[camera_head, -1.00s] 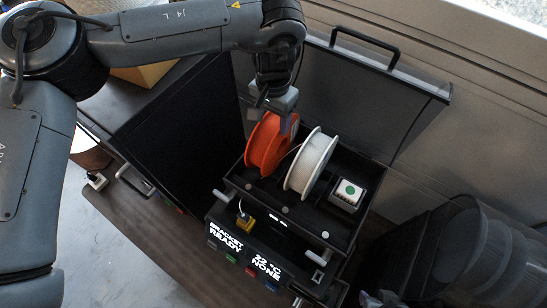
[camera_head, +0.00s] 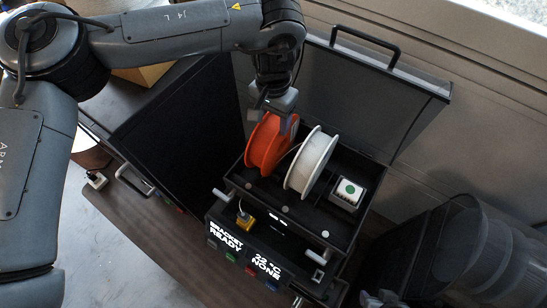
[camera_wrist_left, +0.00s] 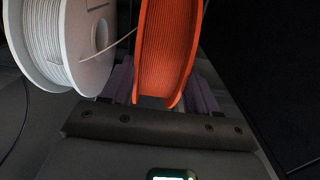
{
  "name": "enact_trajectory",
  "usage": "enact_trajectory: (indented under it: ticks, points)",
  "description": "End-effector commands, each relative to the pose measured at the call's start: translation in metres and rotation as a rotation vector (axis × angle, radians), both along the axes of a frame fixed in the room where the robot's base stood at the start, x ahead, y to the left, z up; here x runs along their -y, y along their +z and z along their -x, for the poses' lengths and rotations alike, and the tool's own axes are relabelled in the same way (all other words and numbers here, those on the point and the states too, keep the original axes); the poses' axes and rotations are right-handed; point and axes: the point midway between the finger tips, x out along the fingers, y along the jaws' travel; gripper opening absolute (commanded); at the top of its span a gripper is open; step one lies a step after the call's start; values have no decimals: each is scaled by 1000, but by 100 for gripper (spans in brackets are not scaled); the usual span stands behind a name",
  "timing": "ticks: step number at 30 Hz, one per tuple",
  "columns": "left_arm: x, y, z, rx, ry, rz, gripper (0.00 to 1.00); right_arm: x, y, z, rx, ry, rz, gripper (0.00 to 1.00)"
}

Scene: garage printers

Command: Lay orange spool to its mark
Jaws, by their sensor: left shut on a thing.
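The orange spool (camera_head: 266,146) stands upright in the open black box (camera_head: 284,211), left of a white spool (camera_head: 311,163). My left gripper (camera_head: 282,118) comes down from above and is shut on the upper rim of the orange spool. In the left wrist view the orange spool (camera_wrist_left: 166,50) sits between the two fingers, with the white spool (camera_wrist_left: 72,40) close beside it. The bottom of the orange spool is hidden in the box. I cannot make out a mark for the spool. My right gripper is not in view.
The box's raised lid (camera_head: 372,85) with a handle stands behind. A white block with a green dot (camera_head: 347,192) sits right of the white spool. A dark panel (camera_head: 183,120) is at left, and a dark ribbed object (camera_head: 480,255) at lower right.

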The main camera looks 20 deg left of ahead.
Motion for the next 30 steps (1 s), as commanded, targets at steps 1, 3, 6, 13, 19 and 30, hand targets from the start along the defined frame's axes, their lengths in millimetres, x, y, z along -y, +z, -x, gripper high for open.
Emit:
enact_trajectory:
  ticks: [1, 3, 6, 13, 19, 30]
  points:
    - [0, 1, 0, 2, 0, 1, 24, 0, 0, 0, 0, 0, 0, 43]
    - [0, 0, 0, 2, 0, 1, 61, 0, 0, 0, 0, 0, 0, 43]
    - [0, 0, 0, 2, 0, 1, 76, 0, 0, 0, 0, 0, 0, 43]
    - [0, 0, 0, 1, 0, 0, 89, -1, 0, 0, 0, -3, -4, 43]
    - [0, 0, 0, 0, 0, -1, 89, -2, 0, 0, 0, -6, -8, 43]
    - [0, 47, -1, 6, -1, -2, 89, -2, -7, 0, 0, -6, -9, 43]
